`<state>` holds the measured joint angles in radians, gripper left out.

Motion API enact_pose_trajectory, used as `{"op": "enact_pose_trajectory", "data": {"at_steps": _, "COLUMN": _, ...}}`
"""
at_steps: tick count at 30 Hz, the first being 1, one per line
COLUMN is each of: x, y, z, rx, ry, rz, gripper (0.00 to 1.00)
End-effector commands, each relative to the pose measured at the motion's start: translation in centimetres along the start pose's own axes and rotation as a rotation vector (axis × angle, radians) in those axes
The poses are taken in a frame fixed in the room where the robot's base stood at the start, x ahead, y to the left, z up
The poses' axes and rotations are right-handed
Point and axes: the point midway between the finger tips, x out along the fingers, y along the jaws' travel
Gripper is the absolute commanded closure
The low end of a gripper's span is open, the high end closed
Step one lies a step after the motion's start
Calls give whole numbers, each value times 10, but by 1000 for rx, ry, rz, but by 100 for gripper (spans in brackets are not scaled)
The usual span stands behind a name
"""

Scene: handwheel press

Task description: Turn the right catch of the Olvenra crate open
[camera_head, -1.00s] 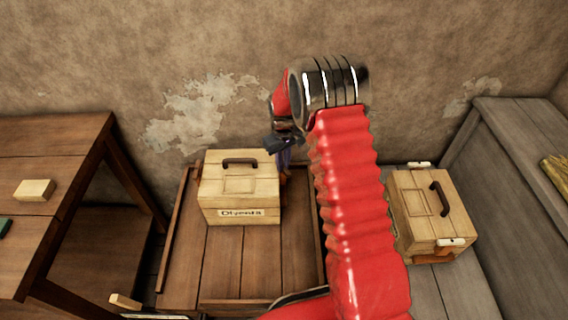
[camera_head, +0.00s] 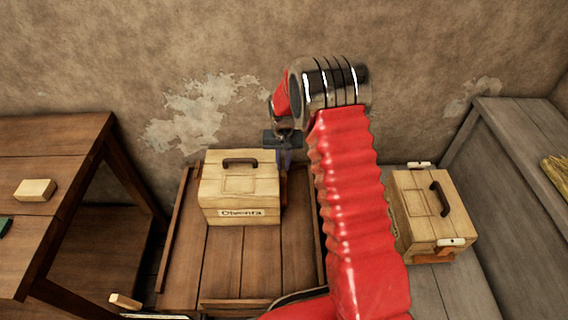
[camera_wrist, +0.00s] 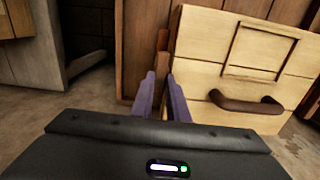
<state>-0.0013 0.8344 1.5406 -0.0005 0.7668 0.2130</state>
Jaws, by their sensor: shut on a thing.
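The Olvenra crate (camera_head: 240,188) is a pale wooden box with a dark handle on its lid and a name label on its front. It stands upright on a brown slatted wooden surface. Its right catch (camera_head: 284,188) is a reddish-brown piece on the crate's right side, partly hidden by my arm. In the wrist view the catch (camera_wrist: 162,45) stands beside the crate wall (camera_wrist: 200,45). My gripper (camera_wrist: 163,85) has its two purple fingers shut on the catch, one on each side. In the head view my gripper (camera_head: 284,158) points down at the crate's right side.
A second pale crate (camera_head: 428,205) with white catches stands on the grey bench at right. A brown table (camera_head: 60,170) at left carries a small wooden block (camera_head: 35,190). The wall is close behind. The brown surface in front of the Olvenra crate is clear.

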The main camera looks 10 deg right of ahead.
Motion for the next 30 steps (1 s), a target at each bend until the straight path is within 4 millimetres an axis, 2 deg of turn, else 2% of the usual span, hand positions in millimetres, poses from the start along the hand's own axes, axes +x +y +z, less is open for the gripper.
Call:
{"op": "enact_pose_trajectory", "data": {"at_steps": 7, "x": -1, "y": -2, "z": -1, "rx": 2, "ry": 2, "rz": -2, "gripper": 100}}
{"op": "enact_pose_trajectory", "data": {"at_steps": 8, "x": -1, "y": -2, "z": -1, "rx": 2, "ry": 2, "rz": -2, "gripper": 85}}
{"op": "enact_pose_trajectory", "data": {"at_steps": 16, "x": 0, "y": 0, "z": 0, "rx": 1, "ry": 1, "rz": -1, "gripper": 67}}
{"op": "enact_pose_trajectory", "data": {"at_steps": 25, "x": -2, "y": 0, "z": 0, "rx": 1, "ry": 1, "rz": -1, "gripper": 67}}
{"op": "enact_pose_trajectory", "data": {"at_steps": 30, "x": -15, "y": 0, "z": -1, "rx": 1, "ry": 2, "rz": -1, "gripper": 67}}
